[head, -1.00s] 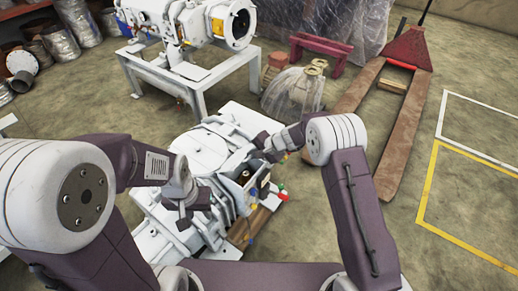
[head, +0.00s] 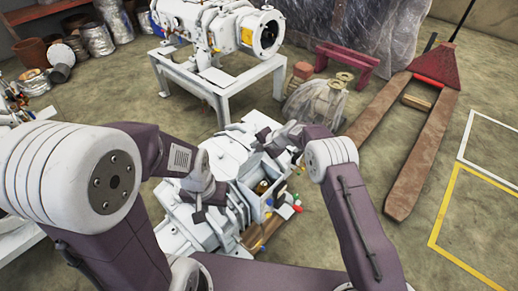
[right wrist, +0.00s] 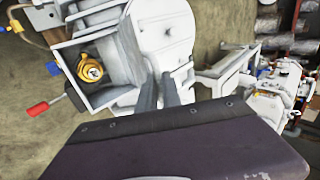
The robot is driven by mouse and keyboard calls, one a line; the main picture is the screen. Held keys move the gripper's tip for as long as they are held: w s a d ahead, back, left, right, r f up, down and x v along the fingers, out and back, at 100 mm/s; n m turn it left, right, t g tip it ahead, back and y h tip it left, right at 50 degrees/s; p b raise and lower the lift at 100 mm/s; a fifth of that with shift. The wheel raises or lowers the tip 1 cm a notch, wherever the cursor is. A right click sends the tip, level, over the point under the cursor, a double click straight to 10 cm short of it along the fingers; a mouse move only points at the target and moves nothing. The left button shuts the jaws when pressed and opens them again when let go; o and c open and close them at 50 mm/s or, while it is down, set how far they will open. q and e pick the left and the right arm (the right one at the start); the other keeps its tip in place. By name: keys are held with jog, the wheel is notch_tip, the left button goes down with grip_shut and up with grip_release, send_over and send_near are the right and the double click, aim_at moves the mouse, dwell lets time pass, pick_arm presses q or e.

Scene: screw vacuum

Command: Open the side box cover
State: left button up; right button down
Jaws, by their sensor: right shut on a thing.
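The white machine (head: 205,232) stands on the floor in the middle of the head view. Its side box (head: 252,207) is open at the top, with a brown and yellow part inside. In the right wrist view the box (right wrist: 62,55) shows a yellow round fitting (right wrist: 90,70) inside. My right gripper (head: 268,139) is at the far edge of the box, shut on what looks like the side box cover, mostly hidden. Its two dark fingers (right wrist: 160,92) show beside the box in the wrist view. My left gripper (head: 207,203) is over the near left part of the machine; its jaw gap is unclear.
A red-handled part (right wrist: 38,109) sticks out from the box side. A second white machine on a stand (head: 215,80) is behind. A rusty pallet jack (head: 425,150) stands to the right. Open floor lies at the right, with painted lines.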

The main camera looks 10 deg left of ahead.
jog(key=shift+a, duration=0.1)
dwell(0.3)
jog(key=c, duration=1.8)
grip_release()
jog(key=shift+s+f, duration=0.1)
jog(key=v, duration=0.9)
jog(key=shift+r, duration=0.25)
